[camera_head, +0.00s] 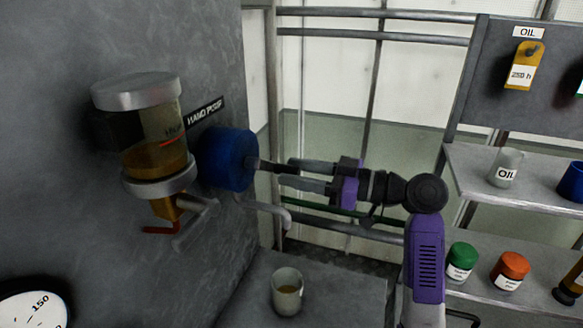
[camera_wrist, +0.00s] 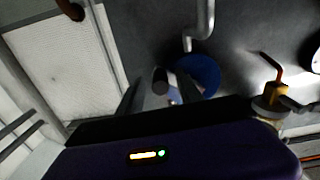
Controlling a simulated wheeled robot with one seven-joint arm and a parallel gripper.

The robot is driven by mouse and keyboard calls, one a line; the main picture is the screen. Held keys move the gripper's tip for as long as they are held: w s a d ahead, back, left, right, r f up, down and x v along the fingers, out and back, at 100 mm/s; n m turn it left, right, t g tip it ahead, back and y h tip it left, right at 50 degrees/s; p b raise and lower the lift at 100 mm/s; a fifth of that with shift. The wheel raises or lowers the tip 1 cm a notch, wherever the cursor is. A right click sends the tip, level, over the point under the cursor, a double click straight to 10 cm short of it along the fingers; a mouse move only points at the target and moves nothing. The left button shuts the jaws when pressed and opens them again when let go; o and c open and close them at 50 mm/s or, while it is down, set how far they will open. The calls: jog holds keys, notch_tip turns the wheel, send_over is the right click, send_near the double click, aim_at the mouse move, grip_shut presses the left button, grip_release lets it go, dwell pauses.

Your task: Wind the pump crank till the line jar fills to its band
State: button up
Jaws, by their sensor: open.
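The line jar (camera_head: 155,125) is a clear cylinder with metal cap and base on the grey wall. Amber-brown liquid fills its lower part, its surface a little below the red band (camera_head: 168,141). The blue hand pump (camera_head: 228,158) is right of the jar; it also shows in the wrist view (camera_wrist: 203,72). A dark crank handle (camera_head: 275,167) sticks out from the pump. My gripper (camera_head: 290,172) is open, its fingers on either side of the handle's end. In the wrist view the handle's round end (camera_wrist: 160,80) shows between the fingers; contact cannot be told.
A red-levered valve (camera_head: 160,229) hangs under the jar. A bent pipe (camera_head: 275,210) leaves the pump. A cup (camera_head: 287,291) stands on the ledge below.

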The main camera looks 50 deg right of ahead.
jog(key=shift+w+a, duration=0.25)
jog(key=shift+w, duration=0.3)
grip_shut()
dwell(1.1)
